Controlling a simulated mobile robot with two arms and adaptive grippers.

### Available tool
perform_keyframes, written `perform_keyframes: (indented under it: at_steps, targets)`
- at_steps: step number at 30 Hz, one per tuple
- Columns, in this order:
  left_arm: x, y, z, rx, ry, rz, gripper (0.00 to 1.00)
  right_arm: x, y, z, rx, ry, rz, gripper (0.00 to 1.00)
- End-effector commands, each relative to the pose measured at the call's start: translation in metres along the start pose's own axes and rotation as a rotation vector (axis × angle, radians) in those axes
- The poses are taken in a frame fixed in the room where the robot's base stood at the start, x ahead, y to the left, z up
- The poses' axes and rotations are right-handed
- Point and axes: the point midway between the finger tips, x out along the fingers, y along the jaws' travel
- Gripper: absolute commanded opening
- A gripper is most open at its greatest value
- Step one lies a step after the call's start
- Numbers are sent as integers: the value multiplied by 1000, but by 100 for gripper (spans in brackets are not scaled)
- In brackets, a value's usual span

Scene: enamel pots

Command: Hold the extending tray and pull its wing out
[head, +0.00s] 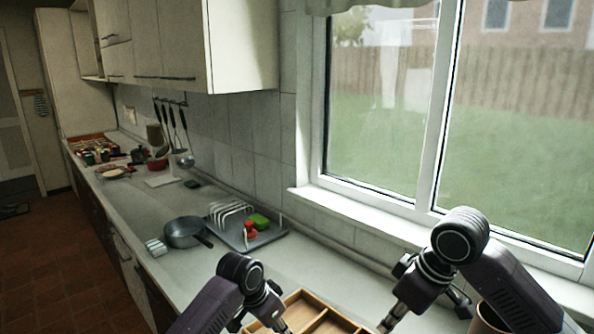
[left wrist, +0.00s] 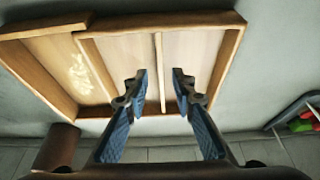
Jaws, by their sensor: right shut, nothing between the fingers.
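The wooden extending tray (head: 318,318) lies on the counter at the bottom of the head view, cut off by the frame edge. In the left wrist view it (left wrist: 160,119) shows almost whole, with a thin divider and a stepped section at the left that looks like its wing (left wrist: 45,29). My left gripper (left wrist: 160,78) is open, with its fingers apart over the tray and the divider between them in the picture. I cannot tell if they touch it. My right gripper (head: 386,326) is shut and empty beside the tray's right end; its tips are barely in view.
A grey pan (head: 184,232) and a dish rack (head: 262,238) with red and green items stand left of the tray. A brown pot (head: 488,319) is at the lower right, partly behind my right arm. The window sill (head: 365,216) runs behind the counter.

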Motion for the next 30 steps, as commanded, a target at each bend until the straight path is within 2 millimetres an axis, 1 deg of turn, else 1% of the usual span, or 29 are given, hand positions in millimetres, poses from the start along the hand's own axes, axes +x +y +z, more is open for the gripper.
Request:
perform_keyframes:
  at_steps: [1, 4, 12, 16, 20, 27, 30]
  targets:
    - [0, 0, 0, 0, 0, 0, 32, 0, 0, 0, 0, 0, 0, 0]
    - [0, 0, 0, 0, 0, 0, 42, 0, 0, 0, 0, 0, 0, 0]
    - [-1, 0, 0, 0, 1, 0, 42, 0, 0, 0, 0, 0, 0, 0]
    - [-9, -1, -1, 0, 2, -1, 42, 0, 0, 0, 0, 0, 0, 0]
    - [-31, -1, -1, 1, 4, -2, 42, 0, 0, 0, 0, 0, 0, 0]
    - [-83, -1, -1, 1, 3, -3, 42, 0, 0, 0, 0, 0, 0, 0]
    - [-100, -1, -1, 0, 2, -2, 42, 0, 0, 0, 0, 0, 0, 0]
